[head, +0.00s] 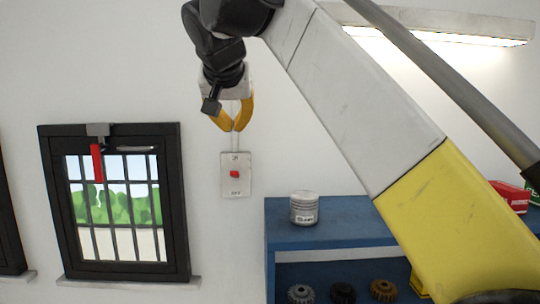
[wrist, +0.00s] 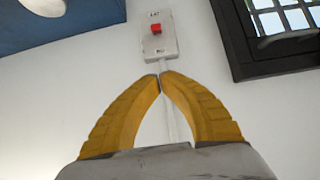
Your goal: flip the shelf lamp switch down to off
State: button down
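The lamp switch is a pale wall plate (head: 237,188) with a small red toggle (head: 234,174), marked ON at the top and OFF at the bottom. The wrist view shows the plate (wrist: 160,43) upside down, with the red toggle (wrist: 156,28). I cannot tell clearly which way the toggle tilts. My gripper (head: 236,130) has yellow fingers and points down above the plate, apart from it. In the wrist view its fingertips (wrist: 160,75) meet, with nothing between them. The lamp (head: 450,24) at the upper right glows along its underside.
A barred window (head: 120,250) with a red handle (head: 97,163) is left of the switch. A blue shelf (head: 345,213) at the lower right carries a tin (head: 304,208), with gears (head: 383,290) below. A thin conduit (wrist: 170,120) runs up the wall from the plate.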

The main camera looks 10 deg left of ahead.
aim_at(237, 156)
jog(key=p+x, duration=0.1)
jog(key=x, duration=0.8)
jog(key=shift+w+d, duration=0.1)
jog(key=shift+w, duration=0.05)
notch_tip(237, 156, down, 2)
jog(key=shift+f, duration=0.2)
jog(key=shift+s+d+f, duration=0.25)
jog(key=shift+s+f, duration=0.4)
jog(key=shift+s, duration=0.15)
jog(key=shift+w+a+f, duration=0.15)
jog(key=shift+w+f, duration=0.1)
jog(key=shift+s, duration=0.2)
jog(key=shift+f+t+b, duration=0.1)
jog(key=shift+t+b, duration=0.2)
jog(key=shift+b, duration=0.15)
